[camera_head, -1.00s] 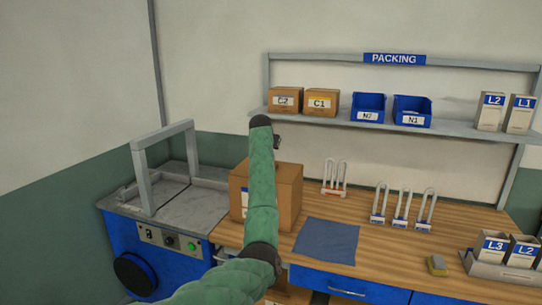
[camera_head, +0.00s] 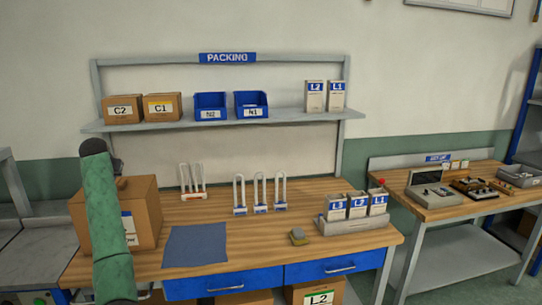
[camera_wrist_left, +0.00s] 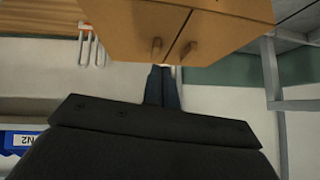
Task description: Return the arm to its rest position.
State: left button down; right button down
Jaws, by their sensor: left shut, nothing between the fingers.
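My left arm (camera_head: 107,230), in a green sleeve, rises at the left of the head view, in front of the left part of a cardboard box (camera_head: 143,212). Its gripper is hidden behind the arm there. In the left wrist view my left gripper (camera_wrist_left: 163,72) shows two dark fingers closed together with nothing between them. The cardboard box (camera_wrist_left: 185,25) is ahead of the fingertips in that view; whether they touch it I cannot tell. My right gripper is in neither view.
The PACKING shelf (camera_head: 225,118) carries boxes and bins. A grey-topped machine (camera_head: 30,255) is at left, a second bench (camera_head: 450,206) at right.

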pick_arm(q)
jog(key=s+d+f+m+g, duration=0.1)
jog(key=s+d+f, duration=0.6)
jog(key=s+f, duration=0.3)
jog(key=s+d+f+m, duration=0.1)
jog(key=s+d+f, duration=0.65)
jog(key=f, duration=0.35)
jog(key=s+d+f+g, duration=0.1)
jog(key=s+d+f, duration=0.5)
jog(key=s+f, duration=0.4)
jog(key=s+d+f+m+g+h, duration=0.1)
jog(key=s+d+f, duration=0.1)
jog(key=s+d, duration=0.75)
jog(key=s+d+f+g+h, duration=0.1)
jog(key=s+d+f, duration=0.25)
jog(key=s, duration=1.15)
jog(key=s+d+f+m+g+h, duration=0.1)
jog(key=s+d+f+h, duration=0.1)
jog(key=s+d, duration=0.75)
notch_tip(320, 180, down, 25)
jog(key=a, duration=0.1)
jog(key=s+f, duration=0.4)
jog(key=f, duration=0.7)
jog(key=s+f+g, duration=0.1)
jog(key=s+f, duration=0.3)
jog(key=f, duration=0.8)
jog(key=shift+s+f, duration=0.15)
jog(key=shift+f, duration=0.05)
jog(key=shift+d, duration=0.1)
